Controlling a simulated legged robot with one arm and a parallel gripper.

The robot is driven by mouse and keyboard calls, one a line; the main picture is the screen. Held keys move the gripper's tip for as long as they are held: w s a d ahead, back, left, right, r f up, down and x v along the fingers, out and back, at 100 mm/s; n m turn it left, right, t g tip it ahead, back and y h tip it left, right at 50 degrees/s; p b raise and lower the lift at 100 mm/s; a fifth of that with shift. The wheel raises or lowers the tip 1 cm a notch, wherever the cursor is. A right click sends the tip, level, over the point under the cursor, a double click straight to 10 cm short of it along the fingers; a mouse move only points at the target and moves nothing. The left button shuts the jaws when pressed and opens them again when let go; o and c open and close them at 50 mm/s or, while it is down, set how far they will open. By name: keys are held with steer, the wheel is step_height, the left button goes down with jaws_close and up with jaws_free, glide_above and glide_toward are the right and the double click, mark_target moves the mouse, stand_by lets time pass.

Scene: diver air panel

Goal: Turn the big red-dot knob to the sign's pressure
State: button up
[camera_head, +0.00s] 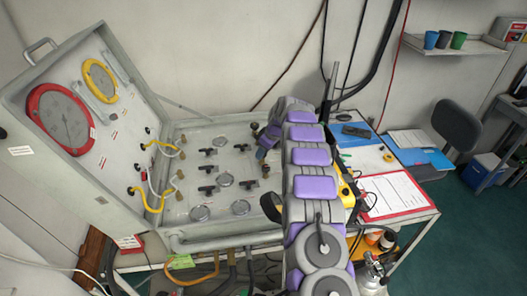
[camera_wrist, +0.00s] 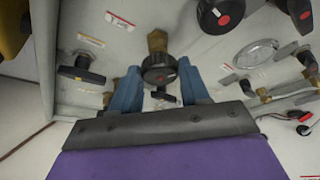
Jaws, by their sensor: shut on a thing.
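In the head view my gripper (camera_head: 262,150) is at the right part of the panel, and my arm hides much of that area. A large red-rimmed gauge (camera_head: 64,118) and a smaller yellow-rimmed gauge (camera_head: 100,80) are on the raised lid; their readings are too small to read. I cannot make out a pressure on any sign.
Other black handles crowd close by, including a T-handle (camera_wrist: 82,68) on the left and a red-dotted knob (camera_wrist: 222,16) at upper right. Yellow hoses (camera_head: 162,148) run along the lid's hinge side. A red-edged clipboard (camera_head: 393,195) lies on the table at right.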

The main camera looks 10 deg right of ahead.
steer(key=m, duration=0.1)
steer(key=m+p, duration=0.1)
steer(key=shift+a+r+m+t+h, duration=0.2)
steer(key=shift+m+t+h, duration=0.1)
steer(key=shift+h, duration=0.1)
steer(key=m+h+p, duration=0.1)
steer(key=m+p, duration=0.1)
steer(key=m, duration=0.1)
steer(key=shift+s+m+t+p, duration=0.1)
steer(key=shift+m+t+p, duration=0.2)
steer(key=m+h+p, duration=0.1)
steer(key=m, duration=0.1)
steer(key=m+h, duration=0.1)
steer(key=m, duration=0.1)
steer(key=shift+a+f+m+p, duration=0.15)
steer(key=shift+a+m+p, duration=0.05)
steer(key=shift+m+p, duration=0.15)
steer(key=o, duration=1.1)
steer(key=shift+c, duration=0.2)
steer(key=v, duration=1.7)
steer(key=shift+s+a, duration=0.15)
